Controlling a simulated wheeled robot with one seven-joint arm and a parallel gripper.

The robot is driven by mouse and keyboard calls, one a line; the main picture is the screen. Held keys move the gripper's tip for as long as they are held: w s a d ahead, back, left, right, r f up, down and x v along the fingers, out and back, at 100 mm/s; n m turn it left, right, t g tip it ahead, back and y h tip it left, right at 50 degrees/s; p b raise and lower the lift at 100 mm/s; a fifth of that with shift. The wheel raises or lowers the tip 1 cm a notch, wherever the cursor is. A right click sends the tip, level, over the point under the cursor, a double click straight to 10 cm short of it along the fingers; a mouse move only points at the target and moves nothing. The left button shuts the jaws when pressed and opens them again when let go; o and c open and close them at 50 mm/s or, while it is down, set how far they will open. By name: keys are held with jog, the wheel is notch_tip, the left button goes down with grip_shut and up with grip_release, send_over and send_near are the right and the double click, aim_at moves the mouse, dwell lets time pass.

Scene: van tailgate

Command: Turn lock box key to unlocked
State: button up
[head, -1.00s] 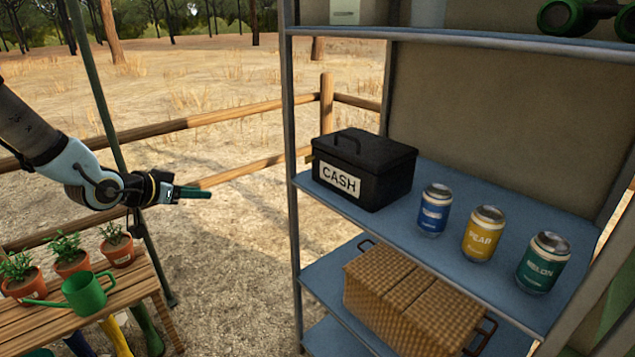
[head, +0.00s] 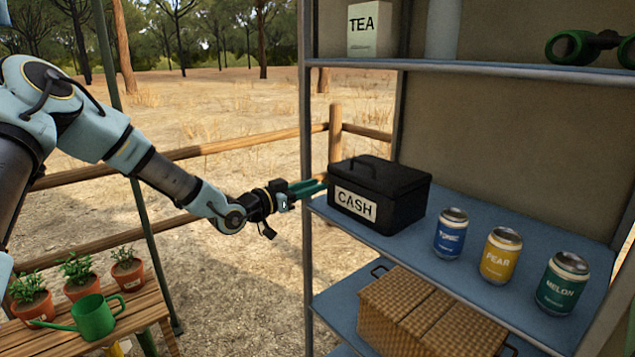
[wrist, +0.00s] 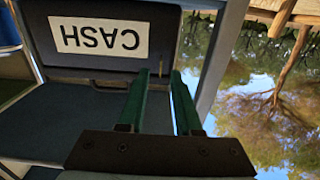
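The black lock box (head: 405,205), labelled CASH, sits closed at the left end of the middle shelf. Upside down in the wrist view, the box (wrist: 190,35) fills the upper middle. A small brass-coloured piece (wrist: 161,62), which looks like the key, shows just beyond my fingertips; its turn angle is too small to read. In the head view my fingers hide that spot. My gripper (head: 318,185) is at the box's left side, its green fingers pointing toward it. In the wrist view my gripper (wrist: 160,74) is open, with an empty gap between the fingers.
The blue shelf (head: 400,248) holds a blue can (head: 451,235), a yellow can (head: 500,256) and a green can (head: 562,283) right of the box. A shelf post (head: 307,130) stands close to my gripper. A wicker basket (head: 430,315) is below. Plant pots and a watering can (head: 94,318) stand lower left.

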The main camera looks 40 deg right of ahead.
jog(key=shift+d, duration=0.85)
grip_shut()
dwell(0.9)
